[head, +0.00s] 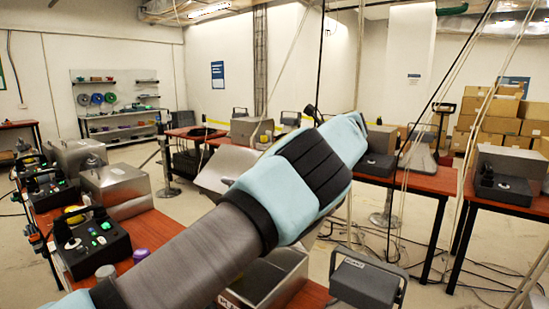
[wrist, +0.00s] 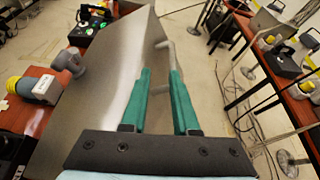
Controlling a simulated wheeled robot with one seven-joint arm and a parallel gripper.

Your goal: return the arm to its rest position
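My arm crosses the head view from the bottom left up to the middle, with a light blue and black section near its far end. My gripper is not clearly visible in the head view. A grey metal sheet or box side (wrist: 95,105) lies beyond and to the left of the fingers. Whether the fingers touch it I cannot tell.
A red-brown table (head: 125,258) on the left bears metal boxes (head: 117,188) and a black control box with a green light (head: 95,245). Another table (head: 430,182) stands at right with devices on it. Cables (head: 408,110) hang at right. Cardboard boxes (head: 495,118) stand behind. Open floor shows on the left.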

